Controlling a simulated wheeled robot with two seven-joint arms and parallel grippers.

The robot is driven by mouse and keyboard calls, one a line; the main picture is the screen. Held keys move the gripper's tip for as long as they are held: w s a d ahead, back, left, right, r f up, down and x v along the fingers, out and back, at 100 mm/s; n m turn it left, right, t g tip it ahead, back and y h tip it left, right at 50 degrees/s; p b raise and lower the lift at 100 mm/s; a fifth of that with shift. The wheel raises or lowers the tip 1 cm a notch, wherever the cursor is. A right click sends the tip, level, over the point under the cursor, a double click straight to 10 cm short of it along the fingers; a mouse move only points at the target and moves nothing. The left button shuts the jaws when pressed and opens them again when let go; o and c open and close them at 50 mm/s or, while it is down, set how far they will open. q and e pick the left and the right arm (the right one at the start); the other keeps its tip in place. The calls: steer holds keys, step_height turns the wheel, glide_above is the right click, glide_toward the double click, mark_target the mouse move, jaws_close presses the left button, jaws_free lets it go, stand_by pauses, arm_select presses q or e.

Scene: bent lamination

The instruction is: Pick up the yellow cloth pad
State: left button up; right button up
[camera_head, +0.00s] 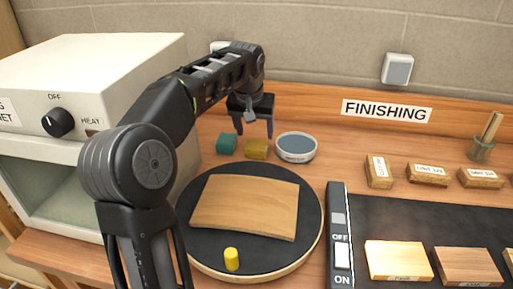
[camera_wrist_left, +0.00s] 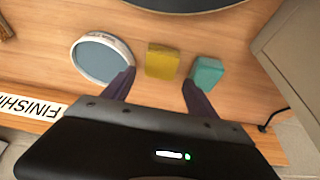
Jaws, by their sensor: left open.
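The yellow cloth pad (camera_head: 257,149) is a small block lying on the wooden bench, between a teal pad (camera_head: 227,144) and a round tin (camera_head: 296,147). My left gripper (camera_head: 255,130) is above and behind the pad, open and pointing down. In the left wrist view the yellow pad (camera_wrist_left: 161,61) lies ahead of the gap between the two fingertips (camera_wrist_left: 158,80), apart from both. The teal pad (camera_wrist_left: 207,72) is close by the right fingertip, and the tin (camera_wrist_left: 101,58) is close by the left one. My right gripper is not in view.
A round black turntable (camera_head: 249,259) bears a curved wooden panel (camera_head: 246,207) and a yellow cylinder (camera_head: 231,259). A white cabinet (camera_head: 95,75) stands at the left. A switch strip (camera_head: 338,200) and black mat (camera_head: 385,215) with wood blocks lie at the right.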

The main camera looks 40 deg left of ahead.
mark_target(257, 144)
arm_select(q)
steer(key=shift+x, duration=1)
steer(key=shift+f, duration=0.1)
steer(key=x, duration=0.5)
steer(key=shift+a, duration=0.1)
steer(key=c, duration=1.1)
